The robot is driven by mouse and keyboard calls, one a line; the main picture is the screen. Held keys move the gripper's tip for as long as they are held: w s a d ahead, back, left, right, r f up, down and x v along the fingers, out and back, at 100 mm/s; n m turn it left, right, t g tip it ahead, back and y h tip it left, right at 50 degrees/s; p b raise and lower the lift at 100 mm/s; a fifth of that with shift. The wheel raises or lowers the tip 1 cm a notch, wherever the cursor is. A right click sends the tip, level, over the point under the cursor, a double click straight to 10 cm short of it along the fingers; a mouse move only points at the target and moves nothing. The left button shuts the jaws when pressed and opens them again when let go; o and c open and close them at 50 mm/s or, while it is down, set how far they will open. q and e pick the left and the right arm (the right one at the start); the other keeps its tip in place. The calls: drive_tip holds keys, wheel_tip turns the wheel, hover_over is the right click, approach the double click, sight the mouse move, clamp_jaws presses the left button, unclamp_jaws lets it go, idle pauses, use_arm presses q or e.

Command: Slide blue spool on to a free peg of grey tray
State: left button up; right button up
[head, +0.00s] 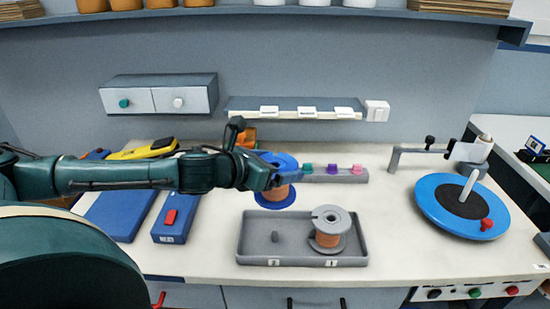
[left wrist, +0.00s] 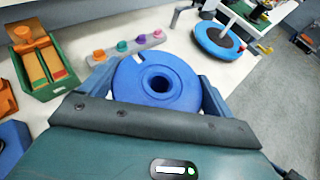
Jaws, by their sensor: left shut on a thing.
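The blue spool (head: 281,178), with copper-coloured winding between its flanges, is held in my left gripper (head: 268,178). It hangs upright above the back left part of the grey tray (head: 359,262). In the left wrist view the blue spool (left wrist: 155,82) shows its round top flange and central hole between the two fingers. The tray has a short bare peg (head: 275,237) in its left half. A grey spool (head: 331,222) with copper winding stands in its right half, on the side labelled 1; the left side is labelled 2. My right gripper is not in view.
Behind the tray is a grey strip (head: 335,174) with small coloured knobs. A blue turntable (head: 468,205) with a white post stands at the right. Blue boxes (head: 177,216) and a yellow tool (head: 143,150) lie at the left. Bare table separates tray and turntable.

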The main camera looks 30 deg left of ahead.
use_arm(q)
wheel_tip(320, 180, down, 4)
drive_tip(key=b, duration=0.4)
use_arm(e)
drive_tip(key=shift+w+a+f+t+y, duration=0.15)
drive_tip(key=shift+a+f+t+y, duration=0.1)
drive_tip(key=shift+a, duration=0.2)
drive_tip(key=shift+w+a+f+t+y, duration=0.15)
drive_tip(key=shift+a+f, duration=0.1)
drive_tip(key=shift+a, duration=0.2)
use_arm(q)
drive_tip(key=shift+f, duration=0.15)
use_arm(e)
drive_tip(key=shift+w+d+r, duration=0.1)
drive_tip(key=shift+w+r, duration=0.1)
use_arm(q)
drive_tip(key=shift+p, duration=0.45)
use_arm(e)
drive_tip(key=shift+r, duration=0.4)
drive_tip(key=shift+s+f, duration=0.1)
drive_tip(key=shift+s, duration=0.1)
use_arm(q)
drive_tip(key=shift+p, duration=0.3)
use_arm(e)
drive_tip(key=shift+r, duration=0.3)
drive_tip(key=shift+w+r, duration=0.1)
